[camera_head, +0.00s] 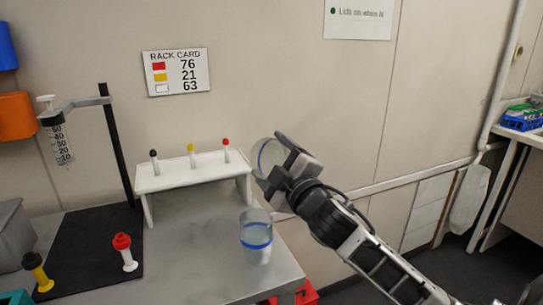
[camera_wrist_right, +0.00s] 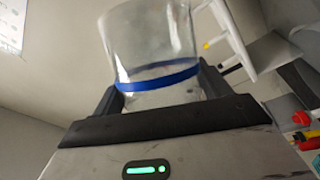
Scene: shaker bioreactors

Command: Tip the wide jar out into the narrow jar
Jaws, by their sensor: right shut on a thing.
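My right gripper (camera_head: 279,162) is shut on a clear jar, which I take as the wide jar (camera_head: 265,155). It holds the jar tilted, raised above the table. In the right wrist view, the wide jar (camera_wrist_right: 150,45) sits between the fingers with a blue band around it; it looks clear and I see no obvious contents. The other clear jar, taken as the narrow jar (camera_head: 256,250), stands upright on the table below the gripper, with a blue band and a faint bluish tint low down. The two jars are apart. My left gripper is not in view.
A white rack (camera_head: 195,174) with several capped tubes stands at the table's back. A black stand (camera_head: 118,150) holds a syringe (camera_head: 60,143) at the left.

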